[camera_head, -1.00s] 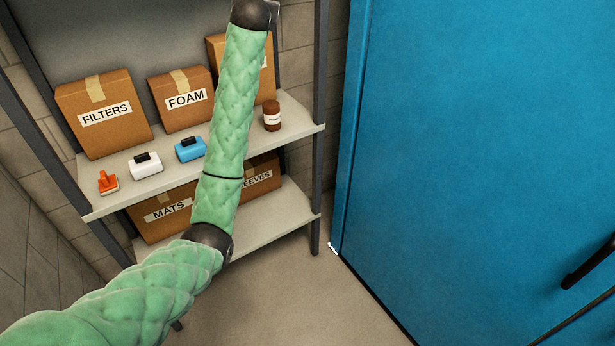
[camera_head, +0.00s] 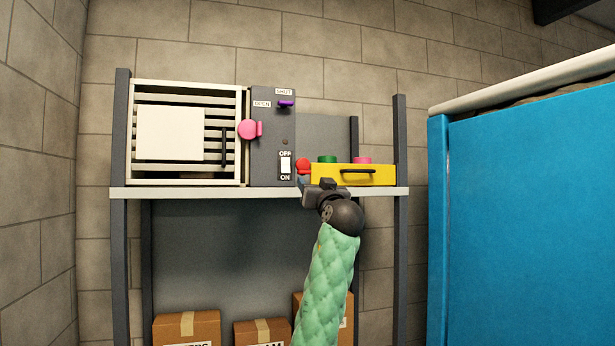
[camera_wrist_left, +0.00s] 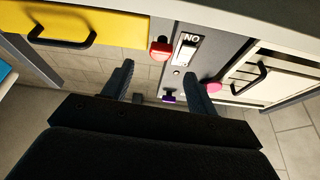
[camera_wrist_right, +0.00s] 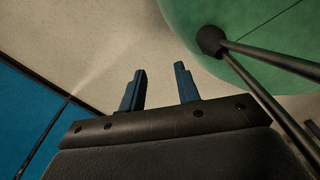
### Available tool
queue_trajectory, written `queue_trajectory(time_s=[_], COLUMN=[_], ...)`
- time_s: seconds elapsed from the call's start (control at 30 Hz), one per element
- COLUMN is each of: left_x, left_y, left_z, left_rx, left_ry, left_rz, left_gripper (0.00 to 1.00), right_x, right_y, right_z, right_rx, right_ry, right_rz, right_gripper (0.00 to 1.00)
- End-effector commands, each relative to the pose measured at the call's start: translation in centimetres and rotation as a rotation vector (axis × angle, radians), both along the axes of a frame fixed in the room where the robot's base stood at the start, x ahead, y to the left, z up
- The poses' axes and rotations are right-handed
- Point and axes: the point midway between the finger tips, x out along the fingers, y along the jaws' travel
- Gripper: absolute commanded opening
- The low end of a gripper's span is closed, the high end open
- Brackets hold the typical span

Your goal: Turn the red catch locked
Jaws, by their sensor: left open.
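The red catch (camera_head: 303,166) is small and sits at the left end of the yellow drawer (camera_head: 380,175), beside the grey switch panel (camera_head: 265,150). My left gripper (camera_head: 310,182) is just below the catch at the shelf edge. In the left wrist view, the catch (camera_wrist_left: 160,50) lies ahead of the open left gripper (camera_wrist_left: 158,72), roughly between the fingertips, and the jaws are empty. Whether a finger touches the catch cannot be told. My right gripper (camera_wrist_right: 160,70) shows only in its wrist view, open and empty.
The panel carries a white rocker switch (camera_head: 286,163) and a purple lever (camera_head: 286,104). A pink knob (camera_head: 249,129) sits beside the louvred unit (camera_head: 140,177). A large blue surface (camera_head: 530,220) stands at the right. A green rounded object (camera_wrist_right: 255,35) is near my right gripper.

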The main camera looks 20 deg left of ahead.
Motion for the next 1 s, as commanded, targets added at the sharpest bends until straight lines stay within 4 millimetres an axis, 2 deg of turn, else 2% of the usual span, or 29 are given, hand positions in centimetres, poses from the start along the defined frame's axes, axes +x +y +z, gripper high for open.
queue_trajectory(time_s=[0.13,0.27,0.43,0.77,1.0], left_x=[-0.1,0.1,1.2,3.8,5.5], left_y=[0.2,0.3,1.0,2.8,3.9], left_z=[0.1,0.3,1.1,2.3,3.1], left_rx=[-0.036,-0.050,-0.050,-0.050,-0.050], left_ry=[-0.030,-0.039,-0.039,-0.037,-0.039], left_rz=[-0.008,-0.014,-0.015,-0.015,-0.015], left_gripper=[0.58,0.58,0.58,0.58,0.58], right_x=[1.2,0.8,-1.2,-6.7,-8.1], right_y=[0.3,0.2,-0.2,-1.3,-1.5], right_z=[0.2,0.3,0.3,0.3,1.2], right_rx=[0.012,0.011,0.009,0.003,0.002], right_ry=[-0.058,-0.054,-0.040,-0.002,0.006], right_rz=[0.003,0.003,0.004,0.003,0.003], right_gripper=[0.32,0.32,0.32,0.32,0.32])
